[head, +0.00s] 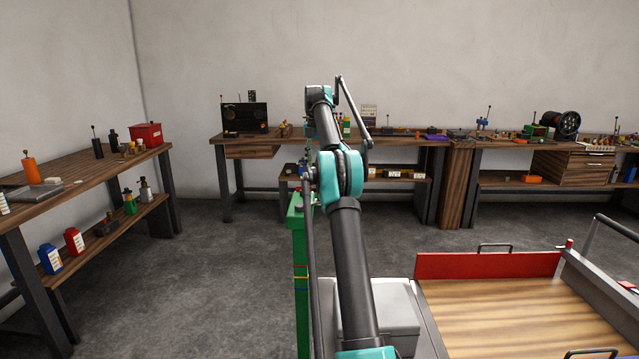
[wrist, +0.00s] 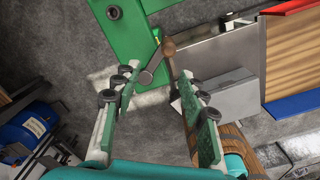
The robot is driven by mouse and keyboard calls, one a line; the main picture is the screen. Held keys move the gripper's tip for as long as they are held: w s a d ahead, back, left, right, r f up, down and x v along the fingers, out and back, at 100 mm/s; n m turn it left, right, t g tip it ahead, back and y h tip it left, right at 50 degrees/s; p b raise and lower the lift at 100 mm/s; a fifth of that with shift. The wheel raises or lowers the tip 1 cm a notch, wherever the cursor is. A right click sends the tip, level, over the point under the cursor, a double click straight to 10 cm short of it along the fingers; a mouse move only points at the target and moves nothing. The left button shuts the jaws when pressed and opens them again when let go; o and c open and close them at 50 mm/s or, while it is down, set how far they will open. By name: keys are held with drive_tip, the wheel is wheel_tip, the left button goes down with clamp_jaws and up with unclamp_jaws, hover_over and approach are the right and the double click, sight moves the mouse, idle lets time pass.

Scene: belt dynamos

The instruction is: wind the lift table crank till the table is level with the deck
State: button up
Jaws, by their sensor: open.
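A green post (head: 301,262) with coloured bands stands just left of my arm in the head view. In the wrist view a green body (wrist: 112,45) fills the top left. A crank (wrist: 151,67) with a dark grey arm and a brown, round-ended handle (wrist: 168,48) shows beside it. My gripper (wrist: 160,77) is open, its two fingers on either side of the crank in the picture. I cannot tell whether either finger touches it. A wood-topped platform (head: 510,315) with a red end board (head: 487,265) stands at the right. My arm hides the gripper in the head view.
A grey box (head: 393,305) stands between the post and the platform. It also shows in the wrist view (wrist: 222,95). Workbenches with tools line the back (head: 400,141) and left (head: 75,180). The grey floor at left (head: 190,275) is clear.

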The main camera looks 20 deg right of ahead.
drive_tip(key=s+a+f+m+t+y, duration=0.15)
drive_tip(key=s+a+f+m, duration=0.55)
drive_tip(key=s, duration=0.7)
drive_tip(key=s+a+f+m+t, duration=0.2)
drive_tip(key=s+a+f+m, duration=0.2)
drive_tip(key=s+f+m, duration=0.7)
drive_tip(key=s+a+f+m+t+y, duration=0.15)
drive_tip(key=s+a+f+m, duration=0.35)
drive_tip(key=s, duration=1.2)
drive_tip(key=w+d+r+t+y, duration=0.1)
drive_tip(key=w+r+t, duration=0.2)
drive_tip(key=w, duration=0.4)
drive_tip(key=w+r+t+y, duration=0.1)
drive_tip(key=w+r+t, duration=0.2)
drive_tip(key=w, duration=0.3)
drive_tip(key=w+d+r+m+t+h, duration=0.1)
drive_tip(key=w+d+r+t+h, duration=0.15)
drive_tip(key=w+d, duration=0.5)
drive_tip(key=w+d+r+m+t+h, duration=0.1)
drive_tip(key=w+d+r+t+h, duration=0.25)
drive_tip(key=d, duration=0.65)
drive_tip(key=w, duration=0.6)
drive_tip(key=w+y, duration=0.1)
drive_tip(key=w, duration=0.5)
drive_tip(key=w+y, duration=0.1)
drive_tip(key=w, duration=0.5)
drive_tip(key=shift+a+f+t, duration=0.25)
drive_tip(key=shift+a+t, duration=0.15)
